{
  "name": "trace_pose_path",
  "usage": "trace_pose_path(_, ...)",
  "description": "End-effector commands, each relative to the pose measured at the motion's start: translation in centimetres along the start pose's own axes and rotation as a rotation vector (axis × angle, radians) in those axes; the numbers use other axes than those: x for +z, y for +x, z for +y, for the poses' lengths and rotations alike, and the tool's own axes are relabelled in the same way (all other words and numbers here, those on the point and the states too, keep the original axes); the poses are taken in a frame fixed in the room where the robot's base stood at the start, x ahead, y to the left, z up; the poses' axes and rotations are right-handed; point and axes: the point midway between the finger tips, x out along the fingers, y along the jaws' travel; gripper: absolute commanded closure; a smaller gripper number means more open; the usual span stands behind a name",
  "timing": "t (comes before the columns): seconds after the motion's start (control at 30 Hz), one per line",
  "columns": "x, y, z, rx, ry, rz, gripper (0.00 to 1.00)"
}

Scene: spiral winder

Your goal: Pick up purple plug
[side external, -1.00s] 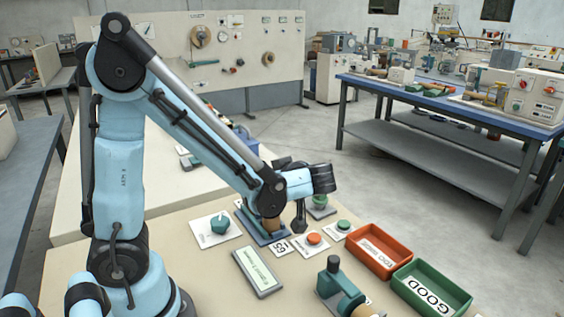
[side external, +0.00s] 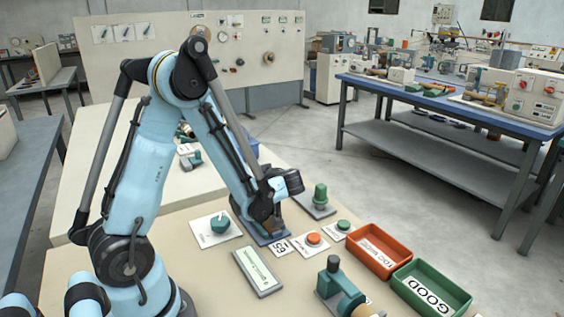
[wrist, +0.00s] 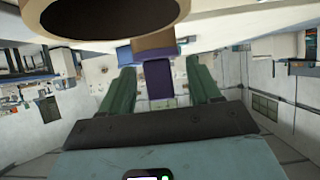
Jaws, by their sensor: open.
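The purple plug (wrist: 158,82) shows in the wrist view as a dark purple block, joined to or touching a tan piece (wrist: 155,46). My gripper (wrist: 160,70) is open, with one green finger on each side of the plug in that view. Gaps show between the plug and both fingers, and I cannot tell whether the plug is within their reach in depth. In the side view my arm's end stands over a blue base (side external: 276,237), and the plug is hidden there.
A round brown-rimmed part (wrist: 178,12) is close to the wrist camera. An orange button (side external: 314,239), a green button (side external: 343,225), a green knob (side external: 320,194) and a teal dial (side external: 219,225) surround my arm's end. Red (side external: 405,262) and green (side external: 462,298) trays stand to the right.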

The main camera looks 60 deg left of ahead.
Motion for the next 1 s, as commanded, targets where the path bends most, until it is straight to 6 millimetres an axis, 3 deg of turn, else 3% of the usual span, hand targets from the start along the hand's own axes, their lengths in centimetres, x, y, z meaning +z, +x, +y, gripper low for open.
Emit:
trace_pose_path(0.27, 0.0, 0.4, -0.02, 0.0, 0.0, -0.001, 0.38)
trace_pose_path(0.7, 0.08, 0.36, -0.01, 0.0, 0.0, -0.004, 1.0)
trace_pose_path(1.0, 0.06, 0.31, -0.01, 0.0, 0.0, -0.006, 1.0)
